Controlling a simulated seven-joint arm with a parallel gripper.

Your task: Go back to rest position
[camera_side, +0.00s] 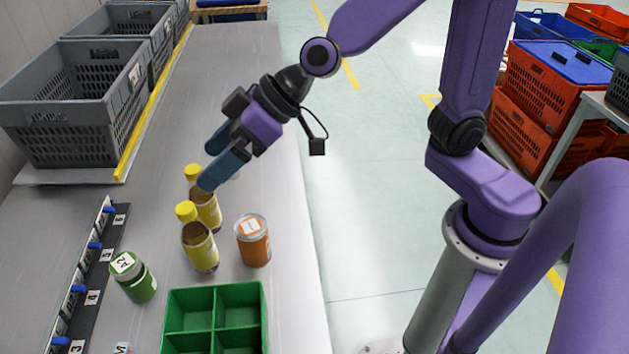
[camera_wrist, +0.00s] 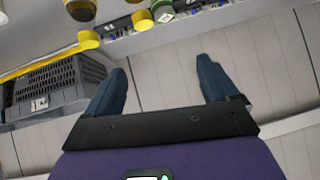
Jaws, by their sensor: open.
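My gripper (camera_side: 216,163) is in the air above the grey table (camera_side: 240,60), above and behind the yellow-capped bottles. Its two blue fingers are apart with nothing between them. In the wrist view my gripper (camera_wrist: 160,85) also shows open and empty, with table and wall panels behind it.
An orange can (camera_side: 253,241), a green jar (camera_side: 134,278) and a green divided box (camera_side: 214,284) stand at the front. Grey crates (camera_side: 70,125) line the left behind a yellow strip. A dark rail (camera_side: 95,270) with blue clips runs at the left. Orange totes (camera_side: 545,110) are far right.

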